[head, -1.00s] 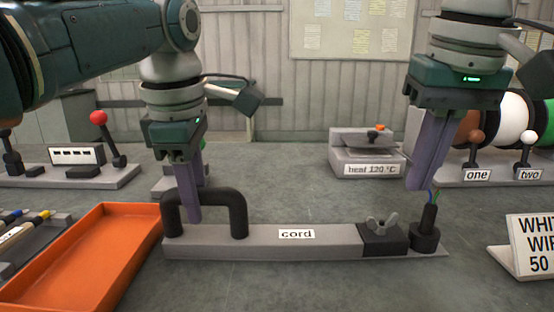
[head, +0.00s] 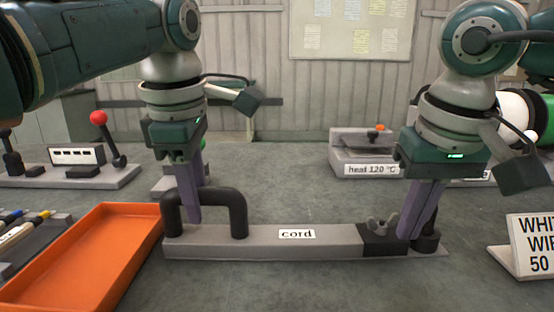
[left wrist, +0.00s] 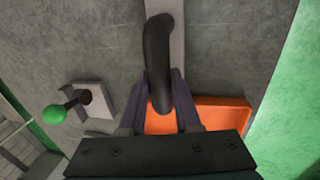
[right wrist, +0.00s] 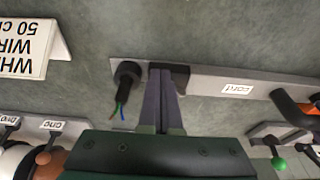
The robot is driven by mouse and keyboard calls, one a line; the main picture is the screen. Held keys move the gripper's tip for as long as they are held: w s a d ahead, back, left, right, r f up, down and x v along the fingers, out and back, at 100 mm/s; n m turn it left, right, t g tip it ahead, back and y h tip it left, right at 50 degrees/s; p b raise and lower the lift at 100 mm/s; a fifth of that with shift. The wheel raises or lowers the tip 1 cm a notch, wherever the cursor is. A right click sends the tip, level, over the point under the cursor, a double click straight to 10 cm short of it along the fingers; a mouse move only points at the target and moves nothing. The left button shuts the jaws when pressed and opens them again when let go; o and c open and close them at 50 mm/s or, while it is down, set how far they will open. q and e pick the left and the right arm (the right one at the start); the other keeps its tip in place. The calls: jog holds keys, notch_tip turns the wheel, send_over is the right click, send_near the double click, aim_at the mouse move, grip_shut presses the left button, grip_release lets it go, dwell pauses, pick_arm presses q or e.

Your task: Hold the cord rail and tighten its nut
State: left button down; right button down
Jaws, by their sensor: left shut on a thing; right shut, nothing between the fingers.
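The grey cord rail (head: 270,242) lies on the table with a "cord" label. A black arched handle (head: 238,212) stands at its left end; it also shows in the left wrist view (left wrist: 158,60). My left gripper (head: 194,216) is shut on the handle. A grey wing nut (head: 380,226) sits on the black block (head: 372,245) near the rail's right end. My right gripper (head: 404,234) is shut and empty, its tips low at the right side of the block. In the right wrist view the fingers hide the nut. The black cord gland (right wrist: 127,75) with coloured wires stands beside the fingers.
An orange tray (head: 120,212) lies to the left of the rail. A "heat 120 °C" box (head: 352,165) stands behind. A white wire sign (head: 531,245) stands at the right. A lever unit (head: 75,175) is at the back left. The table before the rail is clear.

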jog(key=shift+w+a, duration=0.25)
jog(key=shift+w, duration=0.3)
dwell(0.7)
jog(key=shift+s+a, duration=0.15)
jog(key=shift+a, duration=0.25)
jog(key=shift+a, duration=0.6)
jog(key=shift+a, duration=0.2)
dwell(0.6)
jog(key=shift+s+a, duration=0.1)
jog(key=shift+s, duration=0.15)
jog(key=shift+r, duration=0.2)
jog(key=shift+w+v, duration=0.2)
jog(key=shift+v, duration=0.7)
jog(key=shift+w+v, duration=0.25)
jog(key=shift+v, duration=0.7)
jog(key=shift+w+v, duration=0.2)
jog(key=shift+v, duration=0.7)
